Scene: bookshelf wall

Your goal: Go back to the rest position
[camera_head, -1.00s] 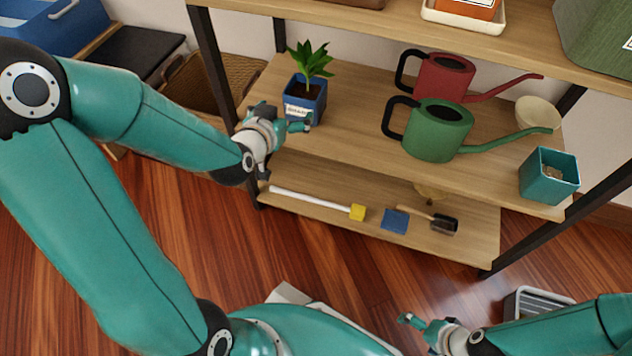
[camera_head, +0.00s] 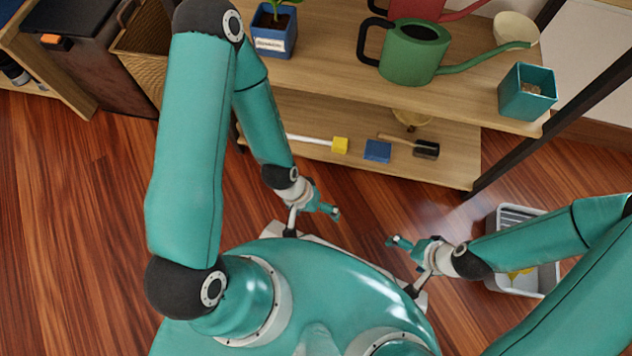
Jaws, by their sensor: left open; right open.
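My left gripper (camera_head: 326,209) is low in front of my base, over the floor and apart from the shelf. It is open and empty. My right gripper (camera_head: 396,243) is to its right at a similar height, also open and empty. The two grippers point inward with a gap between them. The blue plant pot (camera_head: 274,36) with a label stands on the middle shelf, its plant partly cut off by the top edge of the picture.
The middle shelf (camera_head: 330,62) holds a green watering can (camera_head: 413,52), a red one (camera_head: 415,8) and a teal square pot (camera_head: 527,92). Small tools lie on the lower shelf (camera_head: 455,165). A grey bin (camera_head: 525,282) stands by my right arm. Wooden floor (camera_head: 70,220) is clear at left.

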